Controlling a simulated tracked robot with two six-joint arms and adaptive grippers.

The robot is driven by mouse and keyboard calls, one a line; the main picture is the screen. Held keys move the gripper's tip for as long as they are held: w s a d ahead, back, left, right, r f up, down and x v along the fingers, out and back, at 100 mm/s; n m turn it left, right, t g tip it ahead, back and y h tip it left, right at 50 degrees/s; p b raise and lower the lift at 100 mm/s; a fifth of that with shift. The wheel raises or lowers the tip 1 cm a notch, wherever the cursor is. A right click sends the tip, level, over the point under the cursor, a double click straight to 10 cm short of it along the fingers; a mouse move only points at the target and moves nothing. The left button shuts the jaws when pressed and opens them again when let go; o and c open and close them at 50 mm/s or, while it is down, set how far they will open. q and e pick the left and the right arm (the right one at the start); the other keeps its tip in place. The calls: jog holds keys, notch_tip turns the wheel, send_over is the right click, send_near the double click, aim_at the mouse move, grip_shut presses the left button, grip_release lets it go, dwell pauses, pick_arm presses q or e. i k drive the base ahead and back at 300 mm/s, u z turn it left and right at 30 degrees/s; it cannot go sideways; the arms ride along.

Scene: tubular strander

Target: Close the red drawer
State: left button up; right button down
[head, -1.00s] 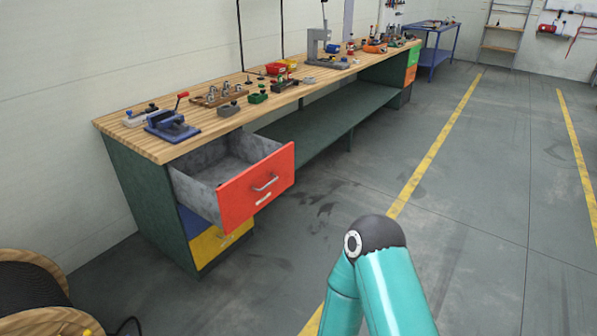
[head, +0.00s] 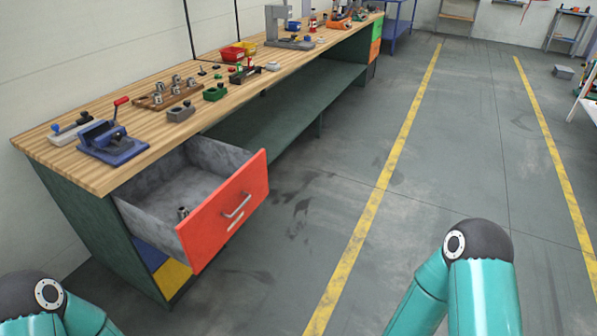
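The red drawer (head: 225,213) is pulled well out of the near end of the workbench. Its red front has a grey metal handle (head: 237,206) and a light label below it. The open grey box holds a small metal part (head: 183,212) near the front. Teal and black links of both my arms show at the bottom left and the bottom right. Neither gripper is in view, and nothing of mine touches the drawer.
The wooden benchtop (head: 60,165) carries a blue vise (head: 112,142), a block with metal parts (head: 168,93) and red and yellow bins. Blue and yellow drawers (head: 172,277) sit below the red one. The floor right of the drawer is clear, with yellow lines (head: 375,200).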

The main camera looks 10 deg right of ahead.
aim_at(220, 184)
jog(key=i, duration=0.9)
jog(key=u, duration=0.6)
jog(key=i, duration=0.5)
jog(key=u, duration=0.45)
